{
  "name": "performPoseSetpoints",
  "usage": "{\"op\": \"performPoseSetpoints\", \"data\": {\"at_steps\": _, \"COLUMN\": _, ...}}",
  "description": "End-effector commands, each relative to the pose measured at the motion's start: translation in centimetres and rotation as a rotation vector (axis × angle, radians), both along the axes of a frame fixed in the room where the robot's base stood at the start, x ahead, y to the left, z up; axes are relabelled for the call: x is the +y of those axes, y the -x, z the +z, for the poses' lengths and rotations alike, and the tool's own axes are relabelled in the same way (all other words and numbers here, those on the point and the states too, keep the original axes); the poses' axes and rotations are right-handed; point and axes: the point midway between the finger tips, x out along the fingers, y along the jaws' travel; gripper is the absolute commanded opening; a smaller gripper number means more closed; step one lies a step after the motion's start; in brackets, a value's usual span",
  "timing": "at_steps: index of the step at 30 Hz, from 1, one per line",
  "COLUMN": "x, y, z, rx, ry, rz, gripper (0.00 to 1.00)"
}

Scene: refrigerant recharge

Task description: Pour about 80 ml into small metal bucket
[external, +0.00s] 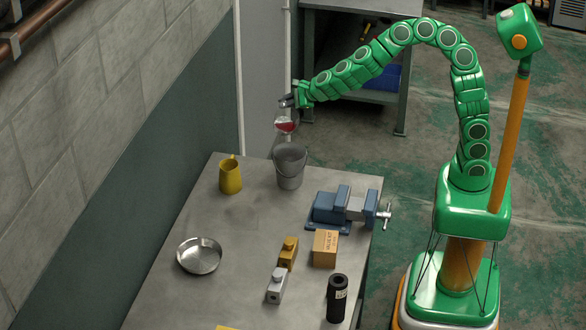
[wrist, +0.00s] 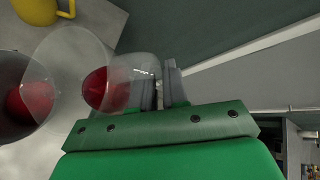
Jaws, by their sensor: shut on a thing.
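My gripper (external: 289,101) is shut on a clear glass vessel (external: 284,123) with red liquid in it, held above the small metal bucket (external: 290,180). The vessel is apart from the bucket, which stands upright on the table's far side. In the wrist view, my gripper (wrist: 164,88) has the clear vessel (wrist: 135,68) beside its fingers, with red liquid inside. A dark grey round shape, probably the bucket (wrist: 10,75), is at the left edge with a red patch in it. I cannot tell whether that red lies in the bucket. No falling stream is visible.
A yellow mug (external: 230,178) stands just left of the bucket. A blue vise (external: 335,208) is to its right. A shallow metal pan (external: 199,256), a cardboard box (external: 326,249), small blocks and a black cylinder (external: 337,298) are nearer. The table's middle is clear.

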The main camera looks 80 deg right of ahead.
Motion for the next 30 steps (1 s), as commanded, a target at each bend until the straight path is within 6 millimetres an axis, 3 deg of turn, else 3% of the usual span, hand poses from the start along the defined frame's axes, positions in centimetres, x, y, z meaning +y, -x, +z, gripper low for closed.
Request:
{"op": "performPoseSetpoints", "data": {"at_steps": 21, "x": -3.0, "y": -1.2, "z": -3.5, "rx": 0.112, "ry": -0.239, "rz": -0.001, "gripper": 0.0}}
{"op": "performPoseSetpoints", "data": {"at_steps": 30, "x": -3.6, "y": -1.5, "z": -6.2, "rx": 0.144, "ry": -0.313, "rz": 0.003, "gripper": 0.0}}
